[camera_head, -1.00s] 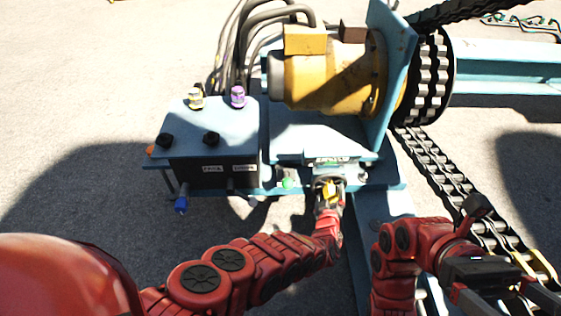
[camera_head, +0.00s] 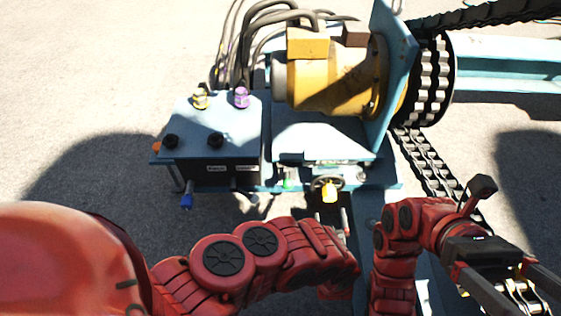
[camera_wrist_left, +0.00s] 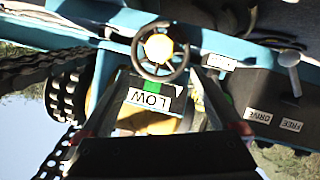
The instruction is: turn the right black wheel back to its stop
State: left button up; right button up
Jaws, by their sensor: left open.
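The black wheel (camera_head: 316,184) with a yellow hub is on the front of the blue machine, right of the control box. In the left wrist view, the spoked black wheel (camera_wrist_left: 138,54) shows near the top middle, its rim clear. My left gripper (camera_head: 333,218) is open, in front of and below the wheel in the head view, apart from it. Its two fingers show spread in the wrist view (camera_wrist_left: 160,85), with nothing between them. My right gripper (camera_head: 518,292) is at the lower right, fingers apart and empty, tips near the picture's edge.
A yellow motor (camera_head: 335,85) and chain (camera_head: 425,165) are behind and right.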

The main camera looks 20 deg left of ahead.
pick_arm(q)
jog(key=p+v, duration=0.2)
jog(key=v, duration=0.3)
jog(key=w+a+r+n+t+y, duration=0.3)
jog(key=w+a+r+n+t, duration=0.15)
jog(key=w+a, duration=0.2)
jog(key=s+a+r+n+t+y, duration=0.1)
jog(key=a+r+y, duration=0.4)
jog(key=a+r, duration=0.6)
notch_tip(320, 180, up, 2)
jog(key=shift+s+a+r+n+t+y, duration=0.15)
jog(key=shift+s+a+n+t+y, duration=0.3)
jog(key=shift+t, duration=0.8)
pick_arm(e)
notch_tip(320, 180, up, 3)
jog(key=shift+f, duration=0.15)
pick_arm(q)
jog(key=shift+d, duration=0.1)
